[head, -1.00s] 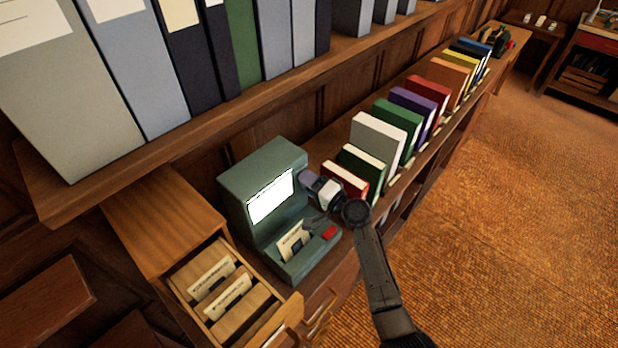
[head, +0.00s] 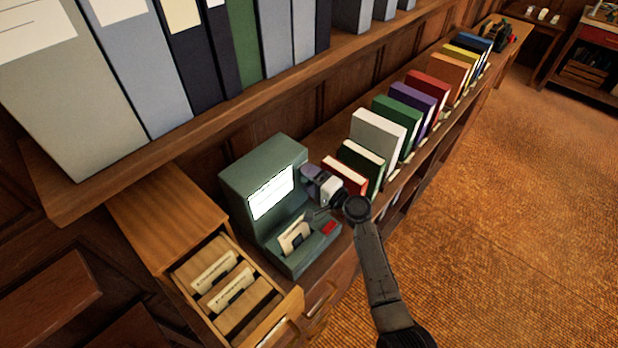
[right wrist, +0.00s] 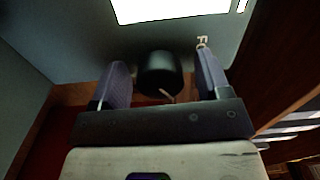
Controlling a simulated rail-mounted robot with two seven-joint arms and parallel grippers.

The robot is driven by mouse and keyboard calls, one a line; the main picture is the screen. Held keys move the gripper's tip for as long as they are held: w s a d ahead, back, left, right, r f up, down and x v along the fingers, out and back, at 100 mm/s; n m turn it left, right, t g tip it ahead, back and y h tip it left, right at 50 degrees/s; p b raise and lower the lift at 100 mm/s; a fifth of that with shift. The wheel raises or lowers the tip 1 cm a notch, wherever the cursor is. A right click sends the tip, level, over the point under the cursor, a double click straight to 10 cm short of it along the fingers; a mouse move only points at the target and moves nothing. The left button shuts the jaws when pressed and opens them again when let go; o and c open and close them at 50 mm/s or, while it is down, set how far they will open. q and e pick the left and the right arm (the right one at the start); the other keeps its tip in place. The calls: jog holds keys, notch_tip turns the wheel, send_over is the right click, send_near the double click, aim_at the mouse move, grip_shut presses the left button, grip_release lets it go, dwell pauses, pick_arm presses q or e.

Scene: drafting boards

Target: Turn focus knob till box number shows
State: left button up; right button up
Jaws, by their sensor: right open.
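The grey-green reader (head: 258,165) stands on the counter with a bright screen (head: 272,195). Faint marks show on the screen; I cannot read a number. A card (head: 294,237) sits in the reader's lower part, near a red piece (head: 329,228). My right gripper (head: 310,172) is at the reader's right side, just beside the screen. In the right wrist view, the black focus knob (right wrist: 160,75) lies between the open fingers, with a gap on each side. The lit screen (right wrist: 180,8) shows at the top edge. The knob is hidden in the head view. My left gripper is out of view.
An open wooden drawer (head: 285,328) holding several cards stands left of the reader. A row of coloured binders, including a white one (head: 376,135), stands right of my gripper. A shelf (head: 200,125) with large binders runs above. Open floor lies to the right.

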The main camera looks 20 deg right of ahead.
jog(key=p+v, duration=0.2)
jog(key=v, duration=0.6)
jog(key=shift+s+d, duration=0.2)
jog(key=shift+s, duration=0.1)
dwell(0.3)
